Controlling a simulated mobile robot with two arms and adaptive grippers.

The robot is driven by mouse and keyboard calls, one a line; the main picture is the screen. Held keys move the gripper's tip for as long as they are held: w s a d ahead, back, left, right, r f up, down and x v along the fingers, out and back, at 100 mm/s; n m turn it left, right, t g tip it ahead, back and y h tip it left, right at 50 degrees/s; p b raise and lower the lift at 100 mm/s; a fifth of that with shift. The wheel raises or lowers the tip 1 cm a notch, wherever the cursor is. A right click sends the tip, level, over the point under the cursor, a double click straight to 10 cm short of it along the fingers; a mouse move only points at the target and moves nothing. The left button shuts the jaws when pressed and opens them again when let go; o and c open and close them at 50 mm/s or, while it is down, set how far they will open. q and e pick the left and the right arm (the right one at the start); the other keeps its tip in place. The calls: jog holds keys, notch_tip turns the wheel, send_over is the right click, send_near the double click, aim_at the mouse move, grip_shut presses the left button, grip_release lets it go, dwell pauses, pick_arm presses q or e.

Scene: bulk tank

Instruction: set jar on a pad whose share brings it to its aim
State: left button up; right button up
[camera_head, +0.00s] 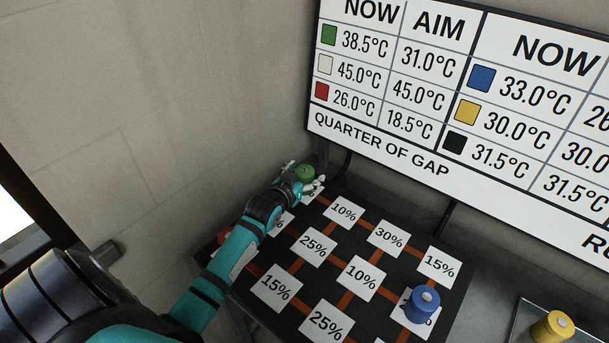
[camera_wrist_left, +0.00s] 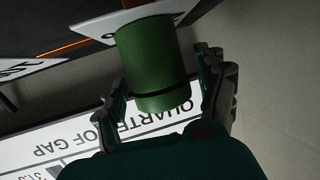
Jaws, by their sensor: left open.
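The green jar (camera_head: 305,173) stands on a white pad at the far left corner of the dark board (camera_head: 335,238). My left gripper (camera_head: 304,180) is open around it; in the left wrist view the green jar (camera_wrist_left: 152,60) is between the two fingers, with its base on the pad (camera_wrist_left: 125,17). That pad's share is mostly hidden. The blue jar (camera_head: 422,304) stands on a pad at the near right, covering its label. The red jar (camera_head: 224,236) shows partly behind my arm. Other pads read 10%, 15%, 25% and 30%. My right gripper is out of view.
The sign (camera_head: 400,125) lists green 38.5 now, aim 31.0; red 26.0, aim 18.5; blue 33.0, aim cut off. White, yellow and black appear level. It says "quarter of gap". A yellow jar (camera_head: 553,327) sits at right. Walls close in the far left corner.

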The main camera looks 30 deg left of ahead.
pick_arm(q)
jog(key=v, duration=0.7)
jog(key=shift+s+r+b, duration=0.2)
jog(key=shift+s+b, duration=0.05)
jog(key=shift+b, duration=0.05)
